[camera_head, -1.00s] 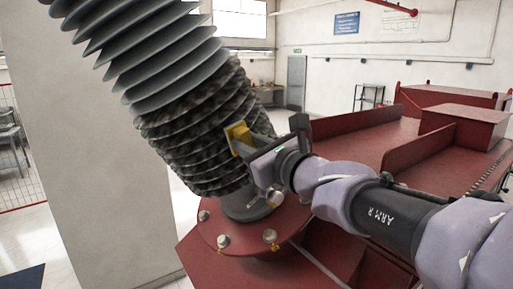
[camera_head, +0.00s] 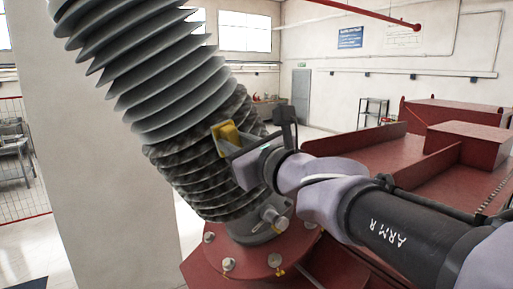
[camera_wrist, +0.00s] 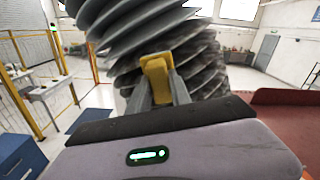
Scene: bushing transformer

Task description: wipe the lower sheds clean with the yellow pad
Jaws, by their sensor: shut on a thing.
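The grey ribbed bushing (camera_head: 165,75) stands tilted on a red flange. Its lower sheds (camera_head: 200,165) are dark and blotchy with dirt, while the upper sheds look clean grey. My gripper (camera_head: 232,145) is shut on the yellow pad (camera_head: 227,134) at the right side of the dirty sheds. In the wrist view the yellow pad (camera_wrist: 156,78) sits between my two fingers, in front of the dark sheds (camera_wrist: 195,65). The pad appears against or very close to the sheds; contact cannot be told for certain. The far side of the sheds is hidden.
The red flange (camera_head: 255,258) with several bolts lies under the bushing. A red tank top (camera_head: 390,150) with raised walls spreads at the right. A pale pillar (camera_head: 95,180) stands at the left, and a mesh fence (camera_head: 25,160) is beyond it.

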